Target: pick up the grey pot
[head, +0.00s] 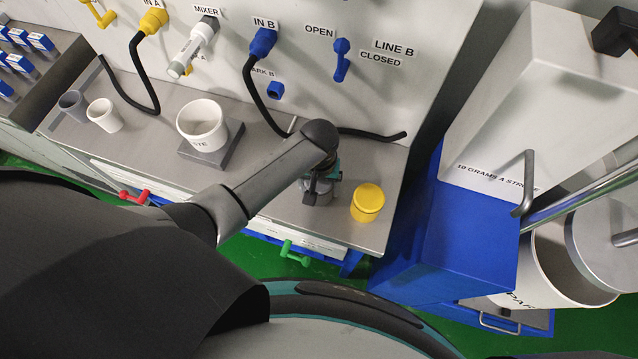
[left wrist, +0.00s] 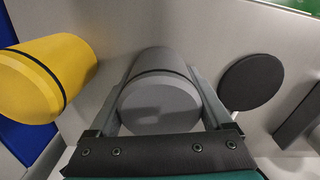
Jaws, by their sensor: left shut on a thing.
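The grey pot (left wrist: 160,105) is a short cylinder with a flat round lid, seen end-on in the left wrist view. My left gripper (left wrist: 163,72) has one finger on each side of it and is shut on it. In the head view the gripper (head: 318,188) points down at the front right of the bench, and my arm and hand hide most of the pot. I cannot tell whether the pot touches the bench. My right gripper is not in view.
A yellow pot (head: 367,202) stands close to the right of the gripper. A white tub (head: 202,125), a white cup (head: 105,115) and a grey cup (head: 73,105) stand further left. Black hoses hang behind.

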